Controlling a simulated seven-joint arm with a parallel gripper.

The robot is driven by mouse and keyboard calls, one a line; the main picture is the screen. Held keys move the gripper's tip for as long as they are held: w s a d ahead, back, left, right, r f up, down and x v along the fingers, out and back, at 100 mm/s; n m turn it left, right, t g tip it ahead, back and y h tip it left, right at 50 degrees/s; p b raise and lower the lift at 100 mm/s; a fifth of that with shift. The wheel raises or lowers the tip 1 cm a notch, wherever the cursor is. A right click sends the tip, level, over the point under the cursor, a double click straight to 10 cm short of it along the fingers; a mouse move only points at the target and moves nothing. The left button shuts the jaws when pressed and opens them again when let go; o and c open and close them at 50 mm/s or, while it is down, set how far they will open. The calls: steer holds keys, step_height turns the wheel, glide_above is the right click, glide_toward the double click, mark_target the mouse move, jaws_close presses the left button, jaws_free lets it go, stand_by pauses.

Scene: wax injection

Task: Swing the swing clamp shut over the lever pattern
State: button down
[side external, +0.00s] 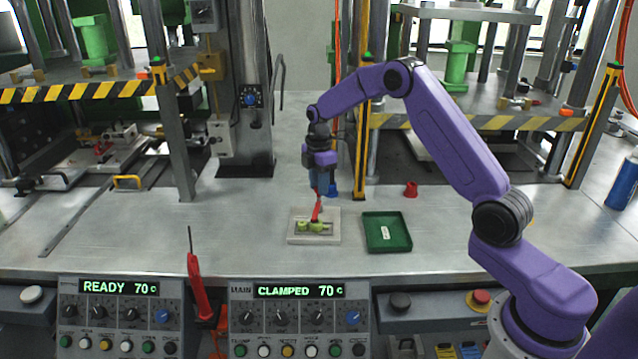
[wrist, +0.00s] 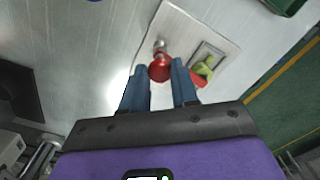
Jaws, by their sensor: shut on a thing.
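A pale fixture plate (side external: 297,237) lies flat on the metal bench; in the wrist view it is partly cut off at the top (wrist: 190,25). The yellow-green lever pattern (side external: 303,227) lies in a recess on the plate and also shows in the wrist view (wrist: 204,70). The red swing clamp (side external: 316,211) stands beside the pattern. In the wrist view its round red handle (wrist: 160,69) is between my blue fingers. A red part right of the right finger reaches the pattern's edge. My gripper (side external: 317,189) points down, shut on the handle. The finger hides the clamp's middle.
A green tray (side external: 373,246) with a small white label is right of the plate. A red piece (side external: 411,189) and a blue piece (side external: 332,190) stand behind. Control panels line the front edge; one reads CLAMPED. The bench left of the plate is clear.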

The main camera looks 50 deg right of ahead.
steer(key=shift+n, duration=0.6)
steer(key=c, duration=0.8)
jaws_free()
steer(key=shift+c, duration=0.2)
step_height(320, 180, up, 18)
steer(key=shift+f, duration=0.25)
